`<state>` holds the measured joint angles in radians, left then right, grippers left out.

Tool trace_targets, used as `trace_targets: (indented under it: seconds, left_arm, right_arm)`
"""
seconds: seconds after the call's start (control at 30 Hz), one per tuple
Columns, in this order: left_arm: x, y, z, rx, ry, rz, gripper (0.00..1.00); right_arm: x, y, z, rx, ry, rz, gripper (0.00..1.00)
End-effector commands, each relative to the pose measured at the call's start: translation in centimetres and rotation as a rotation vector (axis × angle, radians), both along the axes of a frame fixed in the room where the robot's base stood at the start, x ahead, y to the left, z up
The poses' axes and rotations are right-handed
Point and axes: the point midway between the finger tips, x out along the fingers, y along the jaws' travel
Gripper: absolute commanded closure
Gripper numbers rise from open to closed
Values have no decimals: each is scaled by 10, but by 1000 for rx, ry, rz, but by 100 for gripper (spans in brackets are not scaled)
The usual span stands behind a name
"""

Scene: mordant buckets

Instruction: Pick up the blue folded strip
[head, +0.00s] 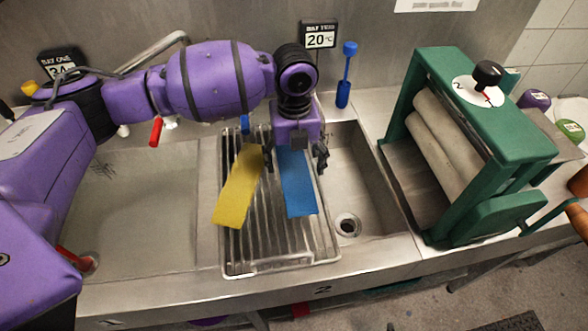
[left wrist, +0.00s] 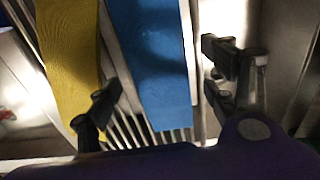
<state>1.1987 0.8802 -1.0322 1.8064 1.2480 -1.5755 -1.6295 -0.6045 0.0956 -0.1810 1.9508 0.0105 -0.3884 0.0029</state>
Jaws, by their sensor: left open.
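The blue folded strip (head: 298,188) lies on the ribbed metal rack (head: 236,262) over the sink, its upper end hidden under my left gripper (head: 294,160). In the left wrist view the blue strip (left wrist: 150,60) runs between the two open black fingers of my left gripper (left wrist: 160,85), with a gap on each side. I cannot tell the height of the fingertips above the rack. A yellow strip (head: 238,190) lies just left of the blue one; it also shows in the left wrist view (left wrist: 72,50), close to the left finger. My right gripper is not in view.
A green mangle (head: 465,215) with pale rollers stands right of the sink. A blue upright tool (head: 346,80) stands behind the rack. A red-handled tap (head: 156,130) is at the back left. The open sink basin (head: 350,185) lies right of the rack.

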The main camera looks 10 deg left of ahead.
Motion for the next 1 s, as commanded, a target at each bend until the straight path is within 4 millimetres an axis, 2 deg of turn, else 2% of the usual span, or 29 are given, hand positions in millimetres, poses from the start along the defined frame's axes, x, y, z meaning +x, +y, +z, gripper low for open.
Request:
trace_targets:
  seconds: [0.1, 0.3, 0.7, 1.0]
  left_arm:
    - [0, 0, -12, 0, -1, 0, 23]
    - [0, 0, -13, 0, -1, 0, 23]
    - [0, 0, -12, 0, -2, 0, 74]
    - [0, 0, -9, 0, -2, 0, 74]
  right_arm:
    - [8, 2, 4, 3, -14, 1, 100]
    - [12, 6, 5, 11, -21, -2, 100]
    - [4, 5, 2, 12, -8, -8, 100]
    - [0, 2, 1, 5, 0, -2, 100]
